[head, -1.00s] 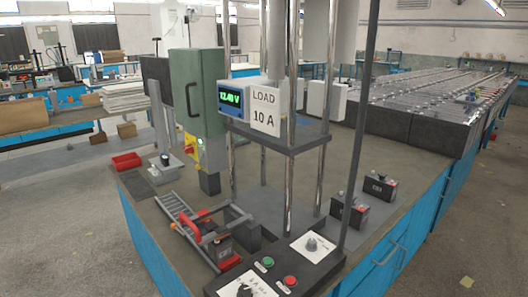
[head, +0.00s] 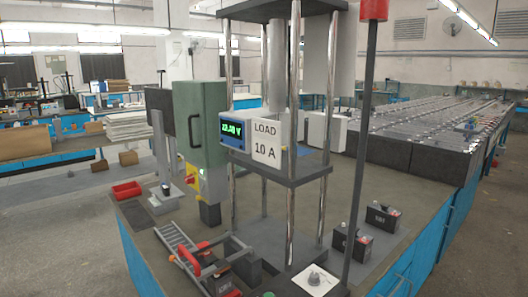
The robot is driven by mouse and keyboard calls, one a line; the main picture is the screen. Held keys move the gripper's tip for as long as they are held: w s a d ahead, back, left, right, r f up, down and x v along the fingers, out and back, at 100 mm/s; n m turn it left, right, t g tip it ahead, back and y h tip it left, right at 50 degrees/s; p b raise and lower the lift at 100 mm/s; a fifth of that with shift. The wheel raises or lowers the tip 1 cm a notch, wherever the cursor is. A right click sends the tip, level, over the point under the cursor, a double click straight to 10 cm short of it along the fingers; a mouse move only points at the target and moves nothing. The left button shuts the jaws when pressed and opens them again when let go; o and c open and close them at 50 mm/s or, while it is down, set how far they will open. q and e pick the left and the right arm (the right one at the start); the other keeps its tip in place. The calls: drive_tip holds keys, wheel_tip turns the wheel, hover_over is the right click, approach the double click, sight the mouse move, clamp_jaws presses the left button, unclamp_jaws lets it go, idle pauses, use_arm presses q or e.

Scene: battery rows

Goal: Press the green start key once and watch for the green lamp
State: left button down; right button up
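The green start key (head: 268,294) shows only as a sliver at the bottom edge of the head view, on the dark control panel whose front part is cut off. A grey knob on a white plate (head: 316,281) is beside it on the right. A red cylinder (head: 374,9) sits on top of a dark pole at the upper right, cut off by the top edge. Whether it is a lamp unit with other colours above it cannot be seen. No green lamp is in view. Neither of my grippers is in view.
A press frame with steel columns (head: 290,190) carries a lit green display (head: 231,128) and a "LOAD 10 A" sign (head: 265,142). Two dark batteries (head: 382,217) stand at the right. A metal roller rack (head: 180,246) lies at the left, near a red tray (head: 126,190).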

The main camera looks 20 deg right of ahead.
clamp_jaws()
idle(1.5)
